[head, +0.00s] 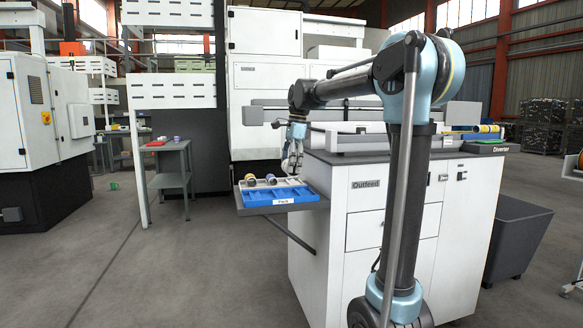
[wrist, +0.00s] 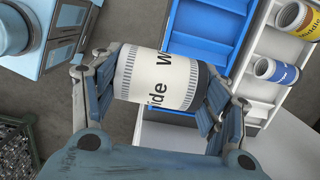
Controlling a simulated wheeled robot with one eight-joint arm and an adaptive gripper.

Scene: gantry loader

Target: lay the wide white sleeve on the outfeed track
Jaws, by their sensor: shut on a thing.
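The wide white sleeve (wrist: 155,78) lies crosswise in my gripper (wrist: 160,88) in the wrist view. It is white with dark "Wide" lettering and a dark band near its right end. The fingers close on its two ends. In the head view my gripper (head: 292,152) hangs above the shelf tray at the cabinet's left end; I cannot make out the sleeve there. The cabinet marked "Outfeed" (head: 366,184) carries a long light track (head: 350,139) on its top, partly hidden by my arm.
The shelf tray (head: 317,201) holds a blue bin (head: 268,197) and a few small sleeves. A "Diverter" section (head: 485,148) is at right.

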